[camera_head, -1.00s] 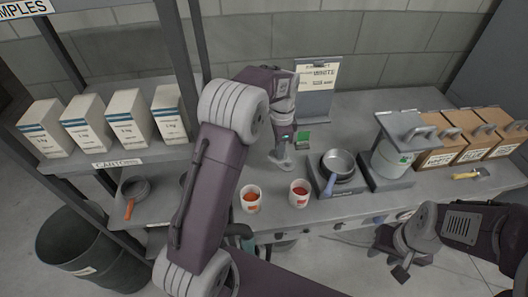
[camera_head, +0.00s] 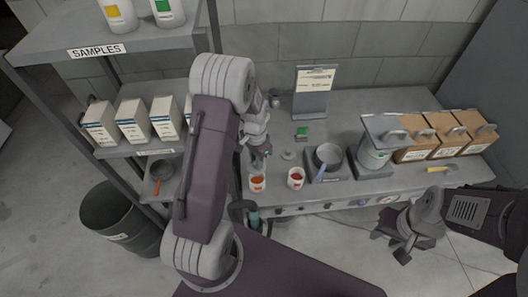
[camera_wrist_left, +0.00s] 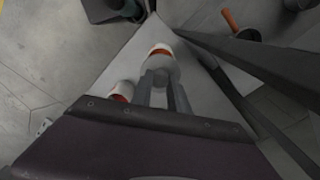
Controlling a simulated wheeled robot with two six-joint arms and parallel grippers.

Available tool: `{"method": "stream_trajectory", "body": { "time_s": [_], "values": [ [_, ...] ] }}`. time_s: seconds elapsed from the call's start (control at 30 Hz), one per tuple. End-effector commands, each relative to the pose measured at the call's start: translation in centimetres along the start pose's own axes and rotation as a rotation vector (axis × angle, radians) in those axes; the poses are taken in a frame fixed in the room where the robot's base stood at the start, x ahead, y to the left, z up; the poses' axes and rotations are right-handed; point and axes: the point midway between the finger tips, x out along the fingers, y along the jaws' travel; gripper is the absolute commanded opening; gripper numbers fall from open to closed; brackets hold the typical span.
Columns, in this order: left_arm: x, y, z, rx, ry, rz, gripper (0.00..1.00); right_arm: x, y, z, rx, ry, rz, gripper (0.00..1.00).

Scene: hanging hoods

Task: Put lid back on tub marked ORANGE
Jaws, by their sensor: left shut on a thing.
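The tub with the orange contents and orange label (camera_head: 257,184) stands open near the bench's front edge; its lettering is too small to read. A second open tub with red contents (camera_head: 296,179) stands to its right. My left gripper (camera_head: 260,162) is just above the back of the orange tub, shut on a small grey lid (camera_wrist_left: 160,65). In the left wrist view the lid partly covers the orange tub (camera_wrist_left: 160,49); contact cannot be told. Another grey disc-shaped lid (camera_head: 287,155) lies on the bench. My right gripper (camera_head: 402,246) hangs in front of the bench; its jaws are unclear.
A sign stand (camera_head: 313,95) is behind. A shelf with cartons (camera_head: 134,120) and a dark pan (camera_head: 161,169) are left. A barrel (camera_head: 118,218) stands on the floor.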

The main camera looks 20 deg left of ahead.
Motion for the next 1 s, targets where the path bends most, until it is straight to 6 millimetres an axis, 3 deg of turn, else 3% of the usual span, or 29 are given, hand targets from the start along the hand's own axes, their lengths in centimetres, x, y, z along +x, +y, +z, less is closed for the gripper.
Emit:
{"method": "stream_trajectory", "body": {
  "time_s": [0.27, 0.6, 0.8, 1.0],
  "values": [
    [1.1, 0.0, 0.0, 0.001, 0.0, 0.0, 0.0, 1.0, 0.0, 0.1, 0.0, 0.0, 0.0, 0.36],
    [5.0, 0.0, 0.0, 0.002, -0.001, 0.001, 0.0, 4.6, 0.1, 0.5, 0.0, 0.0, 0.0, 0.36],
    [6.5, 0.0, -0.1, 0.002, 0.0, 0.0, 0.0, 5.5, 0.1, 0.6, 0.0, 0.0, 0.0, 0.36],
    [6.5, 0.0, -0.1, 0.002, 0.0, 0.0, 0.0, 5.5, 0.1, 0.6, 0.0, 0.0, 0.0, 0.36]
  ]
}}
